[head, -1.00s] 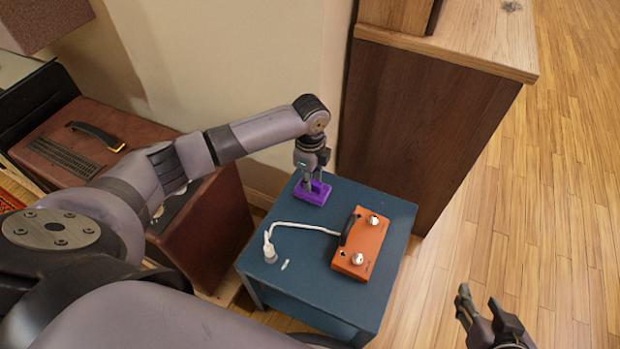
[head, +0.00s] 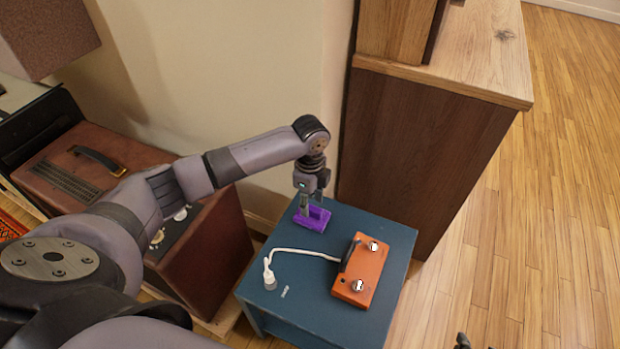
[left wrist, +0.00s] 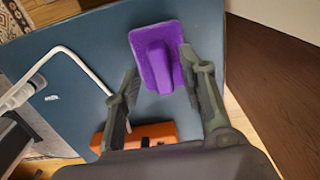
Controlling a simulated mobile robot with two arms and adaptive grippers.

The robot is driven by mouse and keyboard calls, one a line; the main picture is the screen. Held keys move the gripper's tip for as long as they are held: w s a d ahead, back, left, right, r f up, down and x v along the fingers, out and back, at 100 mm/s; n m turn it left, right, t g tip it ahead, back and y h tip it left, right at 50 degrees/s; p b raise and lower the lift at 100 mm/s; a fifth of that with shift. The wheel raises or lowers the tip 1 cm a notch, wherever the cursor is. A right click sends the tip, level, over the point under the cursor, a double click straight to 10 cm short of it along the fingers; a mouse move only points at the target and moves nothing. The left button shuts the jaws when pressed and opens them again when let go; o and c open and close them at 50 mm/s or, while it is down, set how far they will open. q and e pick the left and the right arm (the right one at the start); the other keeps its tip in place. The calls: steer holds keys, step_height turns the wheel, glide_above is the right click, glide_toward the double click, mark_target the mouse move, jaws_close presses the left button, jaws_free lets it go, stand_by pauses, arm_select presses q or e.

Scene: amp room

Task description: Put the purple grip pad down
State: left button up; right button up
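The purple grip pad (head: 312,219) lies flat on the blue table (head: 390,232), near its back corner. In the left wrist view the pad (left wrist: 154,58) shows its raised handle bar upward. My left gripper (head: 314,204) is low over the pad. In the left wrist view its two fingers (left wrist: 158,68) stand apart on either side of the handle, with gaps visible, so it looks open and not holding the pad. Only a small dark tip of my right gripper (head: 462,341) shows at the bottom edge of the head view; its state is hidden.
An orange pedal box (head: 360,270) with two knobs sits on the table, with a white cable (head: 305,251) running to a plug (head: 269,275). A dark wooden cabinet (head: 425,150) stands close behind the table. A brown amplifier (head: 205,245) is on the left.

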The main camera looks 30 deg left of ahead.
arm_select(q)
step_height(320, 180, up, 6)
steer(key=shift+r+p, duration=0.1)
steer(key=shift+p, duration=0.95)
steer(key=shift+r+p, duration=0.5)
steer(key=shift+r, duration=1.5)
arm_select(e)
steer(key=s+d+g+h, duration=0.1)
steer(key=s+d+g, duration=0.1)
steer(key=s+g, duration=0.2)
steer(key=shift+s+d+f, duration=0.2)
steer(key=shift+s, duration=1.55)
arm_select(q)
steer(key=shift+f, duration=0.1)
